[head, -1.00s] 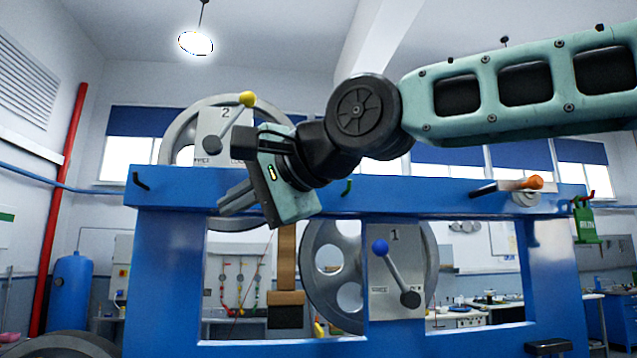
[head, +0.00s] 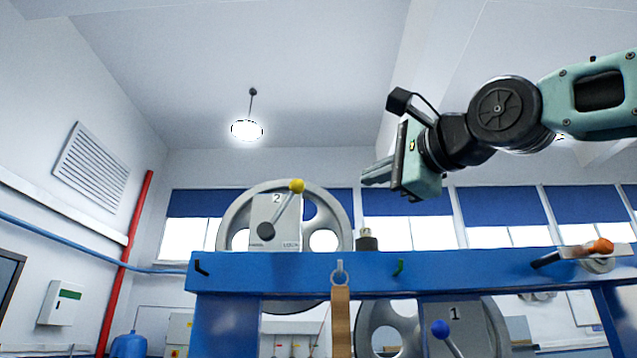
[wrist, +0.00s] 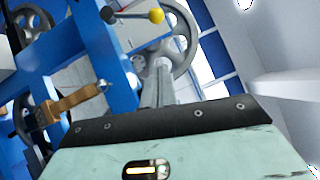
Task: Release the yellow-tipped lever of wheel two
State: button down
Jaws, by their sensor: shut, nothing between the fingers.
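Wheel two (head: 232,222) is a grey spoked wheel above the blue frame, with a plate (head: 262,207) marked 2 in front. Its lever (head: 281,209) slants up and right from a dark hub to a yellow ball tip (head: 297,185). The word LOCK shows at the plate's lower right. In the wrist view the yellow ball (wrist: 156,16) is at the top, beyond the fingers. My gripper (head: 364,176) is shut and empty, raised above the frame to the right of wheel two, apart from the lever. Its fingers (wrist: 160,72) show together in the wrist view.
The blue frame's top beam (head: 450,273) runs below my gripper. A dark cylinder (head: 367,240) stands on it, and a brown strap (head: 340,322) hangs from a ring. Wheel one's blue-tipped lever (head: 440,328) is lower right; an orange-tipped lever (head: 600,246) is far right.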

aim_at(282, 209)
jog(key=s+a+p+x, duration=0.1)
jog(key=p+x, duration=0.5)
jog(key=x, duration=0.6)
jog(key=shift+a+r, duration=0.2)
jog(key=shift+a, duration=0.55)
